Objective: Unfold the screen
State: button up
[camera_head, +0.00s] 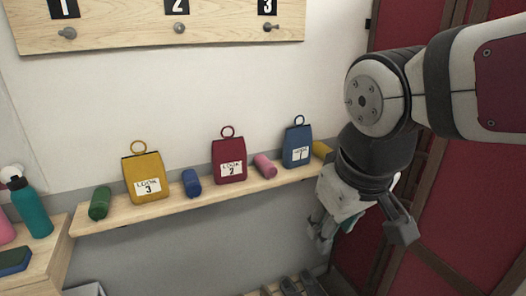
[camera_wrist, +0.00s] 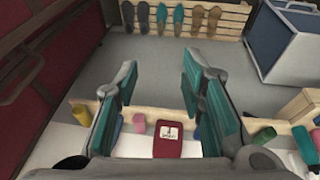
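The screen (camera_head: 450,225) stands at the right in the head view, with dark red panels in brown frames. It also fills the left side of the wrist view (camera_wrist: 52,70), where brown bars cross its red face. How far its panels are folded I cannot tell. My arm hides part of it in the head view. My gripper (camera_head: 362,228) hangs in front of the screen's left side, past the right end of the shelf. In the wrist view its two teal-padded fingers (camera_wrist: 160,82) are apart with nothing between them. I see no contact with the screen.
A wall shelf (camera_head: 210,197) holds yellow, red and blue labelled bags and small rolls, close to my gripper's left. A numbered hook board (camera_head: 225,30) hangs above. A shoe rack (camera_wrist: 190,20) and a blue box (camera_wrist: 290,40) border clear grey floor (camera_wrist: 160,55).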

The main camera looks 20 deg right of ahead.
jog(key=w+d+f+n+g+h+p, duration=0.1)
jog(key=w+d+f+n+h, duration=0.3)
jog(key=w+d+n+h, duration=0.3)
jog(key=w+d+f+n+g+h, duration=0.2)
jog(key=w+d+f+n+h, duration=0.15)
jog(key=w+d, duration=0.45)
jog(key=w+d+f+n+g+h+p, duration=0.1)
jog(key=w+d+f+n+h, duration=0.2)
jog(key=w+d+n+h, duration=0.5)
jog(key=shift+m+y, duration=0.85)
jog(key=shift+m, duration=0.1)
jog(key=d, duration=0.5)
jog(key=s+d, duration=0.1)
jog(key=d, duration=0.4)
jog(key=d+p, duration=0.1)
jog(key=d, duration=0.4)
jog(key=shift+s+f, duration=0.15)
jog(key=shift+s, duration=0.2)
grip_shut()
